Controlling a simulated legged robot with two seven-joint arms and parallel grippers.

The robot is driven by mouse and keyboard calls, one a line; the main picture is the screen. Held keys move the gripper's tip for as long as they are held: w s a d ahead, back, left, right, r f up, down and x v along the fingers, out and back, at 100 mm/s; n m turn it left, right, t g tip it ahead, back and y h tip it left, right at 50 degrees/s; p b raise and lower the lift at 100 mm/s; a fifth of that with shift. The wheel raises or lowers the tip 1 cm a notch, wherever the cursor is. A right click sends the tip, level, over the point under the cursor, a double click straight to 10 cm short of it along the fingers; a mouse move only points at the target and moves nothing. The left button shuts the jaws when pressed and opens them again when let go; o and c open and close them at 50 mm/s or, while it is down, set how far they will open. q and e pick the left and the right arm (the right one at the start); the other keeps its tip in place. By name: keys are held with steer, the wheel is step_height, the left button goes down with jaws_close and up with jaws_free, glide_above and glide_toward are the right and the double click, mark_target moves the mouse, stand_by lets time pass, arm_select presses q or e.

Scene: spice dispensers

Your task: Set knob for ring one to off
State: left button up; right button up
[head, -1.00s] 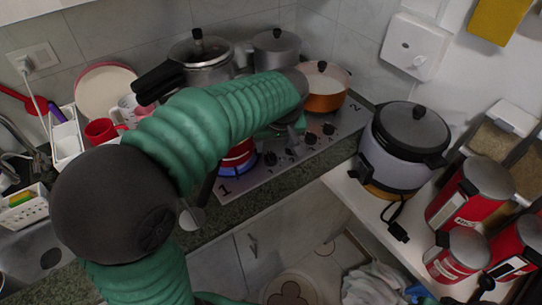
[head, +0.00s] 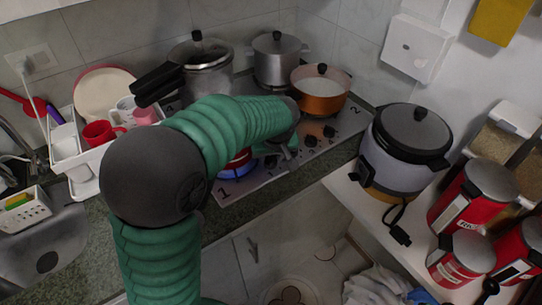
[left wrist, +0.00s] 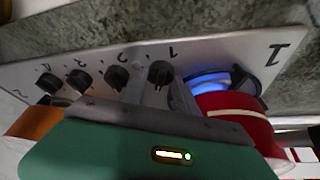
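The knob for ring one (left wrist: 161,73), black and under the label "1", is on the hob's front strip in the left wrist view. Ring one (left wrist: 212,80) glows blue beside it, under a red vessel; the blue also shows in the head view (head: 238,172). My left gripper (left wrist: 160,85) is open, with one grey finger on each side of this knob. I cannot tell whether the fingers touch it. In the head view my left gripper (head: 284,148) is over the knob row and partly hides it. My right gripper is not in view.
Several other knobs (left wrist: 116,77) run along the strip. An orange pan (head: 320,100), a silver pot (head: 277,65) and a pressure cooker (head: 205,75) stand on the hob. A rice cooker (head: 400,165) and red canisters (head: 470,198) are on the right counter.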

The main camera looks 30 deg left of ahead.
arm_select(q)
jaws_close()
steer(key=shift+w+d+f+n+b, duration=0.15)
steer(key=shift+n+b, duration=0.35)
steer(key=shift+n, duration=0.3)
steer(key=n+g+y, duration=0.1)
steer(key=n, duration=0.2)
steer(key=shift+r, duration=0.2)
steer(key=o, duration=0.8)
jaws_free()
steer(key=shift+o, duration=0.2)
steer(key=p+v, duration=0.2)
steer(key=v, duration=1.4)
steer(key=shift+w+r+p, duration=0.2)
steer(key=shift+r+p, duration=0.15)
steer(key=shift+p, duration=0.05)
